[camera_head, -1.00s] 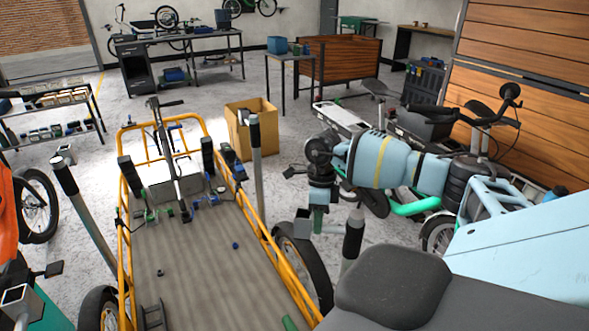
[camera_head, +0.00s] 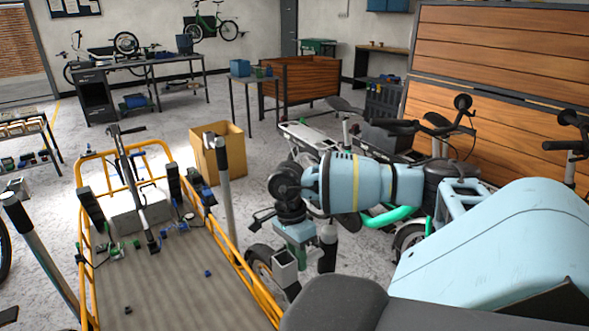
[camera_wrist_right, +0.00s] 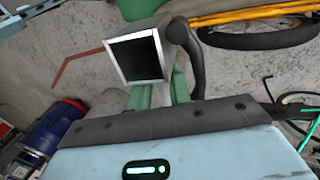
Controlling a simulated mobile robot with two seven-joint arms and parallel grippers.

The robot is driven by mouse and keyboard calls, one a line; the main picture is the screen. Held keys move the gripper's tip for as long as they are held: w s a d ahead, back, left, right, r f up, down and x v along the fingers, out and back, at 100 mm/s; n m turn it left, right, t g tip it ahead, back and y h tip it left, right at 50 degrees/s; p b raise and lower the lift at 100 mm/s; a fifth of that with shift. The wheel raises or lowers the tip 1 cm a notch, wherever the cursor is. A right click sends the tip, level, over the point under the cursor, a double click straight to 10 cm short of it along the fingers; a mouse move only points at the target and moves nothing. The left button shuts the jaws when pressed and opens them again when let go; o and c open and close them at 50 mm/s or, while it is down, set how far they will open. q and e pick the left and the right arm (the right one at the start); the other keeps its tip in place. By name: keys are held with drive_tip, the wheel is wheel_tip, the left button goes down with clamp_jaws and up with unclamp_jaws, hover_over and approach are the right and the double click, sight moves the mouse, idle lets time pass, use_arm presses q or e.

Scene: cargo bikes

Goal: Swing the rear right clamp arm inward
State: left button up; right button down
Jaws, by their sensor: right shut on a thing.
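The cargo bike's bed with its yellow frame (camera_head: 262,310) fills the lower left of the head view. My right gripper (camera_head: 294,238) is beside the bed's right side, pointing down, shut on the rear right clamp arm (camera_head: 285,268). That arm ends in an open square metal tube. In the wrist view the square tube (camera_wrist_right: 150,60) lies just beyond the green fingers (camera_wrist_right: 162,92), with a dark-gripped post (camera_wrist_right: 186,55) close beside it. The fingers partly hide where they touch the arm. My left gripper is not in view.
Other posts stand around the bed: one at left (camera_head: 35,240) and one at front right (camera_head: 224,180). A cardboard box (camera_head: 232,155) stands behind it. More bikes (camera_head: 440,140) crowd the right side near my arm. Open floor lies behind the box.

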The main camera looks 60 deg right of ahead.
drive_tip(key=shift+s, duration=0.1)
idle(0.3)
drive_tip(key=c, duration=1.6)
unclamp_jaws()
drive_tip(key=shift+o, duration=0.2)
wheel_tip(320, 180, up, 8)
drive_tip(key=w, duration=0.1)
drive_tip(key=shift+w+d+f+b, duration=0.15)
drive_tip(key=shift+w+d+b, duration=0.05)
drive_tip(key=shift+d+b, duration=0.1)
drive_tip(key=shift+s+a, duration=0.1)
